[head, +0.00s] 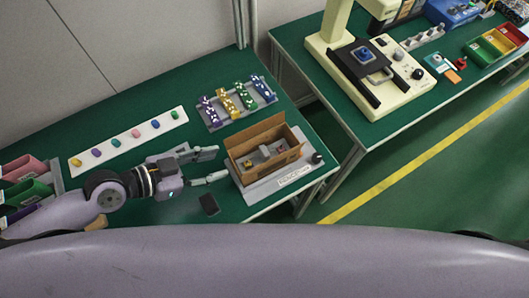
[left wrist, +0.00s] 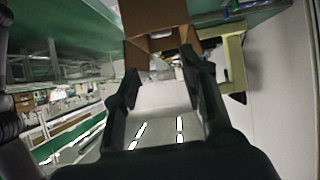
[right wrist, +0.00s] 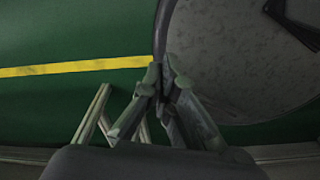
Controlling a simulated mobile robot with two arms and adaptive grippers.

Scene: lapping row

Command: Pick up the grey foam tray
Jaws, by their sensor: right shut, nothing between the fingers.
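A grey tray (head: 212,125) with rows of purple, yellow, green and blue pieces lies at the back of the near green bench. A smaller grey piece (head: 254,157) sits inside the open cardboard box (head: 278,133); I cannot tell which of these is foam. My left gripper (head: 213,166) is open and empty, just left of the box, its fingers pointing toward it. The left wrist view shows the open fingers (left wrist: 160,75) with the box (left wrist: 155,20) beyond. My right gripper (right wrist: 162,82) is shut and empty in the right wrist view, over the green floor.
The box stands on a light grey base (head: 262,191) at the bench's right end. A white strip (head: 93,158) with coloured pieces lies to the left. A dark flat item (head: 209,205) lies near the front edge. A cream machine (head: 375,110) stands on the other bench.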

